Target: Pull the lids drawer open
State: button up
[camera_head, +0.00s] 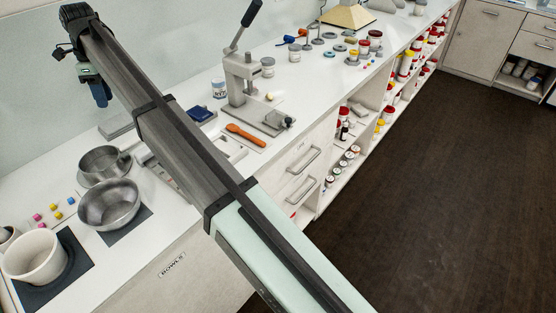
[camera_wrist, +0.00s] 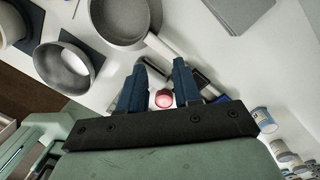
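Two pale drawer fronts with grey bar handles show right of my arm in the head view: an upper drawer (camera_head: 290,160) and a lower drawer (camera_head: 295,193). Both look shut. The small label on the upper one is too small to read, so I cannot tell which is the lids drawer. My gripper (camera_head: 101,100) is at the upper left, above the back of the counter and well away from the drawers. In the wrist view my gripper (camera_wrist: 164,66) has its blue fingers apart, with nothing held. No drawer handle shows clearly there.
A cabinet front labelled BOWLS (camera_head: 172,264) is lower left. Shelves of jars (camera_head: 400,75) stand right of the drawers. Dark floor in front is clear.

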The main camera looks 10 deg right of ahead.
jog(key=w+d+f+n+t+y, duration=0.1)
jog(key=w+d+f+n+y, duration=0.2)
jog(key=d, duration=1.6)
jog(key=w+d+n+t+y, duration=0.15)
jog(key=d+y, duration=0.25)
jog(key=d, duration=1.4)
jog(key=s+d+r+n+t+y, duration=0.1)
jog(key=s+d+t, duration=0.25)
jog(key=d, duration=0.75)
jog(key=s+d+r+n+t+y, duration=0.1)
jog(key=s+d+n+t, duration=0.3)
jog(key=d, duration=0.7)
jog(key=s+d+r+m+t+y, duration=0.1)
jog(key=s+d+r+t, duration=0.1)
jog(key=s+d, duration=0.65)
send_near(310, 160)
jog(key=x, duration=1)
jog(key=shift+f, duration=0.3)
jog(key=shift+c, duration=0.3)
grip_shut()
